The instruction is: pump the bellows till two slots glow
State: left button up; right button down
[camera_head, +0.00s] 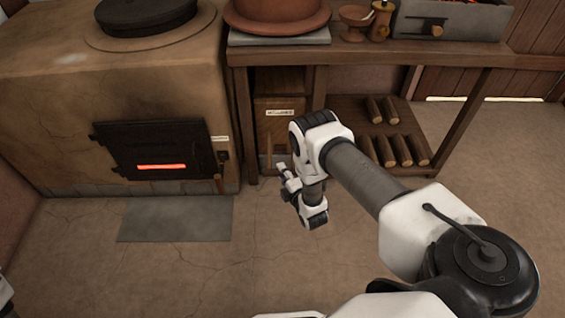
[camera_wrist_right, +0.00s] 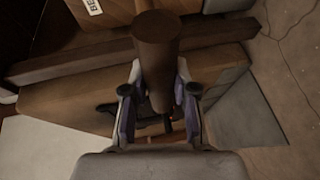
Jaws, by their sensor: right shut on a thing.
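The bellows box (camera_head: 280,130), wooden with a pale label, stands under the bench; its labelled edge shows at the top of the right wrist view (camera_wrist_right: 110,14). My right gripper (camera_head: 284,172) is low in front of it. In the right wrist view, its two fingers (camera_wrist_right: 158,90) are shut on a brown round bellows handle (camera_wrist_right: 157,48). The handle's lower end is partly hidden between the fingers. The dark stove door (camera_head: 150,145) on the left shows one glowing red-orange slot (camera_head: 162,167); no second lit slot shows. My left gripper is not in view.
The clay stove (camera_head: 60,110) carries a dark round lid. A grey floor slab (camera_head: 175,220) lies before it. The wooden bench (camera_head: 360,55) holds a large clay pot (camera_head: 277,15), small vessels and a tray with glowing contents. Several logs (camera_head: 395,150) lie on its lower shelf. Floor nearby is clear.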

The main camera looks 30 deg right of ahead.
jog(key=c, duration=0.9)
grip_release()
jog(key=v, duration=1.2)
jog(key=shift+f, duration=0.1)
